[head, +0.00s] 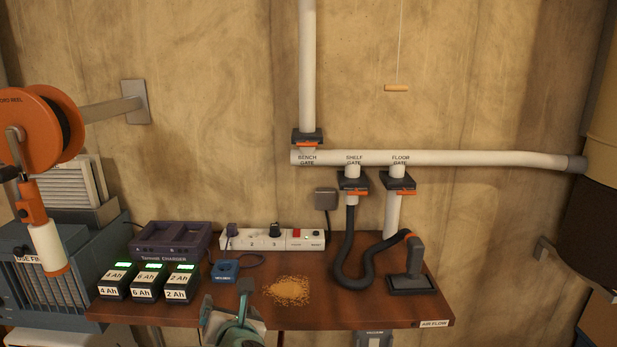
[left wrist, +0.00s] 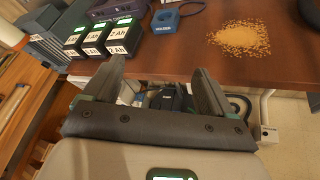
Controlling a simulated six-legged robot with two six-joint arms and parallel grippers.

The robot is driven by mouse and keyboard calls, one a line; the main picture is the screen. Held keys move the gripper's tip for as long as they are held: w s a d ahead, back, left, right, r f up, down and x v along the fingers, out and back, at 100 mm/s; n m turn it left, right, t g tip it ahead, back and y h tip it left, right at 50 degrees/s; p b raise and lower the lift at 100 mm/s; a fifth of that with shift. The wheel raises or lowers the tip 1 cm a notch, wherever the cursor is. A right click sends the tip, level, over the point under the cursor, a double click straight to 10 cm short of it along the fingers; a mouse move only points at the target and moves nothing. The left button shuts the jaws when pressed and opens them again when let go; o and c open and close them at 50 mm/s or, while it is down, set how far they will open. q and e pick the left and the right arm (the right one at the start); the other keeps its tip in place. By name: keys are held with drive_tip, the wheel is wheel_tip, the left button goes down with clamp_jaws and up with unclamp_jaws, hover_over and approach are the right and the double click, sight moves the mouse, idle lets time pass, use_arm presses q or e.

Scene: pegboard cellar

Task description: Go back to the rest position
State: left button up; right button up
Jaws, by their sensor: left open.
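My left gripper (head: 226,298) is at the bottom middle of the head view, by the front edge of the wooden shelf (head: 340,312). It also shows in the left wrist view (left wrist: 159,68), where its two dark fingers stand apart with nothing between them. The fingers point toward the shelf's front edge. My right gripper is in neither view.
Several labelled batteries (head: 148,280), a charger (head: 172,240), a blue holder (head: 225,270), a power strip (head: 270,240) and a sawdust pile (head: 288,291) are on the shelf. A hose (head: 350,262) ends in a nozzle (head: 412,275) at right. An orange reel (head: 40,125) hangs left.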

use_arm(q)
drive_tip(key=s+a+f+m+g+h+p, duration=0.1)
drive_tip(key=s+a+f+m+g, duration=0.2)
drive_tip(key=f, duration=0.6)
drive_tip(key=s+a+f+m+g+h, duration=0.1)
drive_tip(key=s+f+m, duration=0.35)
drive_tip(key=f, duration=0.45)
drive_tip(key=s+a+f+m+g+h+p, duration=0.15)
drive_tip(key=f+m, duration=0.25)
drive_tip(key=f, duration=0.5)
drive_tip(key=s+d+f+m+g+h, duration=0.1)
drive_tip(key=s+d+f+m+g, duration=0.1)
drive_tip(key=s+m, duration=0.5)
drive_tip(key=s+d+f+m+g+h, duration=0.2)
drive_tip(key=s+d+f+m, duration=0.1)
drive_tip(key=s+m, duration=0.4)
drive_tip(key=s+d+f+m+g+h, duration=0.2)
drive_tip(key=s+d+m+g, duration=0.1)
drive_tip(key=s+m, duration=0.4)
drive_tip(key=shift+s+d+f, duration=0.35)
drive_tip(key=shift+s, duration=0.05)
